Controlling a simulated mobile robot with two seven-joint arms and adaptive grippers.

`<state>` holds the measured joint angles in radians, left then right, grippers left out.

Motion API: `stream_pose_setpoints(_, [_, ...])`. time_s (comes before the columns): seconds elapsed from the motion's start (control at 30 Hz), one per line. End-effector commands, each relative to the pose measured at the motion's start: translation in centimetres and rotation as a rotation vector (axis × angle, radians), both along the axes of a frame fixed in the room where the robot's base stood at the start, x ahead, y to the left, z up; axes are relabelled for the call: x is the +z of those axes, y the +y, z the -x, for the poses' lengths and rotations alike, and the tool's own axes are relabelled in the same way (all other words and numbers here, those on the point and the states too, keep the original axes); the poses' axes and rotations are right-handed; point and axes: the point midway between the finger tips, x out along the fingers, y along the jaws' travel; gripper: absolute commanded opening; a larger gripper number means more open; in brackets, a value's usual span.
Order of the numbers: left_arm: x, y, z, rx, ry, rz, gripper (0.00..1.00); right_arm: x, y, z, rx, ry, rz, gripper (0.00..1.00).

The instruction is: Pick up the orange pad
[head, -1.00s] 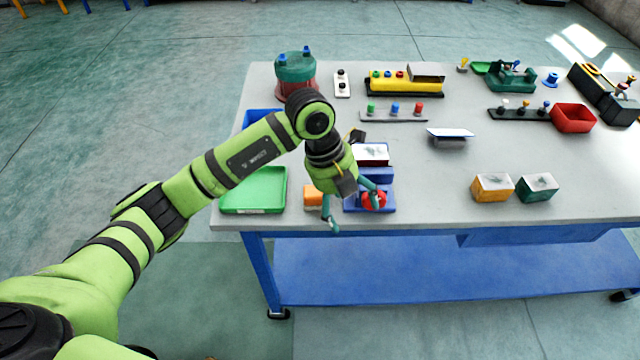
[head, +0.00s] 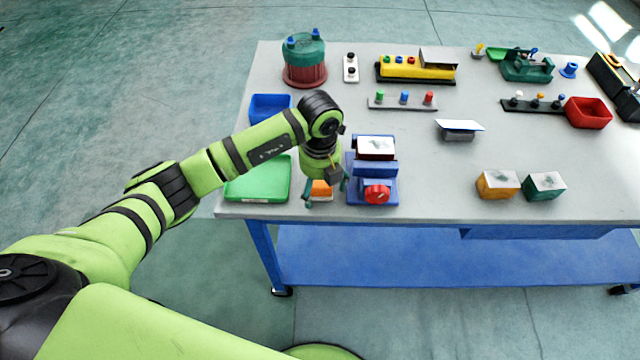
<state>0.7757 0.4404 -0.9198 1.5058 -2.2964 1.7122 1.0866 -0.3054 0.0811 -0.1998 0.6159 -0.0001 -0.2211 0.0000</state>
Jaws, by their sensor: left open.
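The orange pad (head: 321,190) lies on the table near its front edge, between the green tray and the blue fixture. My left gripper (head: 325,194) is open, its fingers pointing down, one on each side of the pad in the head view. Its wrist hides the back of the pad. I cannot tell whether the fingers touch it. My right gripper is not in view.
The green tray (head: 240,196) is close on the left. The blue fixture (head: 388,168) with a red knob (head: 376,194) stands close on the right. An orange block (head: 495,190) and a green block (head: 541,192) sit further right. The table (head: 430,195) is bare between.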

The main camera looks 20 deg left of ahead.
Motion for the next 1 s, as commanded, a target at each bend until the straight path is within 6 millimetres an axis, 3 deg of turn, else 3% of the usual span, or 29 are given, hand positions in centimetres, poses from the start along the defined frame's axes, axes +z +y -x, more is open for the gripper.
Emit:
stream_pose_setpoints(0.1, [0.0, 0.0, 0.0, -0.001, 0.0, 0.001, 0.82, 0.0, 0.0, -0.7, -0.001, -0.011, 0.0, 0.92])
stream_pose_setpoints(0.27, [0.0, 0.0, 0.0, 0.0, 0.0, 0.001, 0.18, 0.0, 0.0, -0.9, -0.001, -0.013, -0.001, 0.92])
stream_pose_setpoints(0.33, [0.0, 0.0, 0.0, 0.0, 0.0, 0.001, 0.18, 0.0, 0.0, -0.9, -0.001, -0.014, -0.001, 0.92])
stream_pose_setpoints(0.37, [0.0, 0.0, 0.0, 0.0, 0.0, 0.001, 0.18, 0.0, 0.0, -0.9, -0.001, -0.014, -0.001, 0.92])
stream_pose_setpoints(0.4, [0.0, 0.0, 0.0, 0.0, 0.0, 0.0, 0.58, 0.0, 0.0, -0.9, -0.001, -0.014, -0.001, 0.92])
stream_pose_setpoints(0.47, [0.0, 0.0, 0.0, 0.0, 0.0, 0.0, 0.82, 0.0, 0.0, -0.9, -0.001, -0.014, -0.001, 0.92])
stream_pose_setpoints(0.5, [0.0, 0.0, 0.0, 0.0, 0.0, 0.0, 0.86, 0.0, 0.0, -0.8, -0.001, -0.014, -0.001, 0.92])
stream_pose_setpoints(0.83, [0.1, 0.0, 0.0, 0.0, 0.0, 0.001, 0.86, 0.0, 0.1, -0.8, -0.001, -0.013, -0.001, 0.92])
stream_pose_setpoints(1.0, [1.4, -0.1, -0.1, -0.001, -0.004, 0.003, 0.86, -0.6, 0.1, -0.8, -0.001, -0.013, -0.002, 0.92])
